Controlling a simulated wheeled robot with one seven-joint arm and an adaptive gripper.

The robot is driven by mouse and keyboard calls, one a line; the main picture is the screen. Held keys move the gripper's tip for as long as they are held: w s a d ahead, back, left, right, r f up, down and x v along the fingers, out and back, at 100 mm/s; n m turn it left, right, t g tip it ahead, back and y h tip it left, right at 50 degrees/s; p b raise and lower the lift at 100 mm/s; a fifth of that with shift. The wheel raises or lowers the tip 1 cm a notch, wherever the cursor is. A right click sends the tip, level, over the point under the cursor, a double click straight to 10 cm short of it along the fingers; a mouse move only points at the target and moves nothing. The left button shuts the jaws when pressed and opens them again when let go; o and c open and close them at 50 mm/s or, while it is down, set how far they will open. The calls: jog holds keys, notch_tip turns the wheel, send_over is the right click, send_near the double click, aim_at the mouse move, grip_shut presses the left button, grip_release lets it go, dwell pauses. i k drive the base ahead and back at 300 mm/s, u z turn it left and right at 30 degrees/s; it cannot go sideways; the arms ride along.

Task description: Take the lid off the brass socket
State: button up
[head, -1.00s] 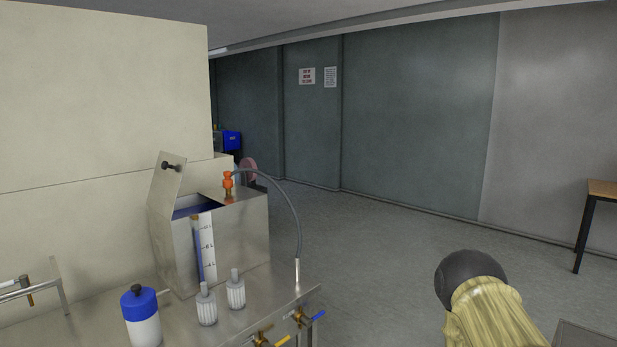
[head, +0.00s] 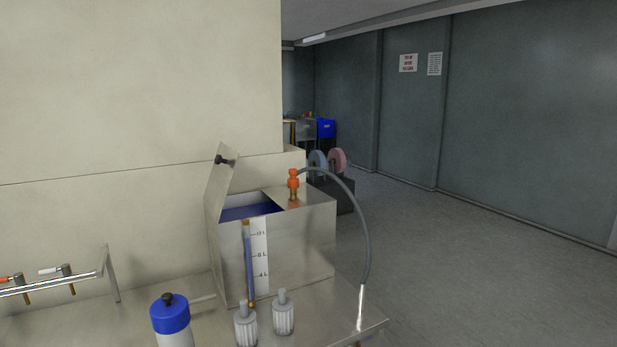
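A steel tank (head: 305,235) stands on the steel bench, with its hinged flap (head: 220,190) raised and dark blue inside. On its top right, an orange fitting (head: 293,179) sits upright on a small brass-coloured base (head: 293,195). A dark hose (head: 349,200) arches from beside the orange fitting down to a bright metal pipe at the bench's right edge. The fitting is small here, and I cannot tell whether a separate lid is on the brass part. My gripper is not in view.
A blue-capped bottle (head: 170,318) and two ribbed clear pieces (head: 283,314) stand in front of the tank. A rail with small valves (head: 66,272) is at left. A tall cream panel (head: 140,90) rises behind. Open floor (head: 470,260) lies to the right.

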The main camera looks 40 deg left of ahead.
aim_at(293, 183)
jog(key=u, duration=0.4)
jog(key=i, duration=0.8)
jog(key=u, duration=0.75)
